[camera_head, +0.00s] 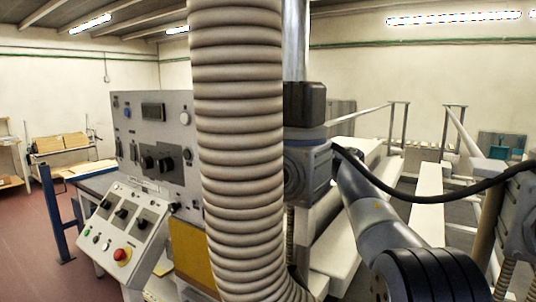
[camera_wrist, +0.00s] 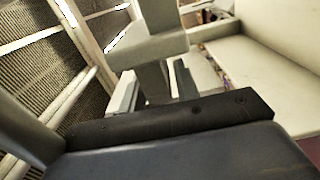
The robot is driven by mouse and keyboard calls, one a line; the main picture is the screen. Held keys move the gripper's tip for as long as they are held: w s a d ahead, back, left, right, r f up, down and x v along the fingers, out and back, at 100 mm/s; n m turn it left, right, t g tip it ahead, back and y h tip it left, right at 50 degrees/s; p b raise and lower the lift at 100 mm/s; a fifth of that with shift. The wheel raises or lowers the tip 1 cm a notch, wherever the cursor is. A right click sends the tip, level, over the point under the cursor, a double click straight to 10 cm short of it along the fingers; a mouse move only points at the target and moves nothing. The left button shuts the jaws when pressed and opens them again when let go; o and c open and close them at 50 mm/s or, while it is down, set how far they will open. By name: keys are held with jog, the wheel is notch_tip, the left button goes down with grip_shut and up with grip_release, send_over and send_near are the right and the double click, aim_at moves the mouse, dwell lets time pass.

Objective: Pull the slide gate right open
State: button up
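My gripper (camera_wrist: 155,92) shows in the wrist view, with its two grey fingers apart and pointing away from the dark palm bar. A grey upright bar (camera_wrist: 153,76) shows between or just beyond the fingers, under a wider grey block (camera_wrist: 150,46). It may be the handle of the slide gate, but I cannot tell for sure. A narrow gap seems to show beside the right finger, so no grip is clear. In the head view my arm runs to the lower right, and my gripper and the gate cannot be made out.
A ribbed hose (camera_head: 237,150) blocks the middle of the head view. A control panel (camera_head: 155,140) and a sloped console (camera_head: 122,232) with a red button stand left of it. Pale beams and rails (camera_head: 428,200) lie right. Open floor (camera_head: 30,235) shows at far left.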

jog(key=shift+o, duration=1.1)
jog(key=b+v, duration=0.2)
jog(key=v, duration=0.8)
jog(key=shift+s+d, duration=0.2)
jog(key=shift+d, duration=0.15)
jog(key=shift+c, duration=0.2)
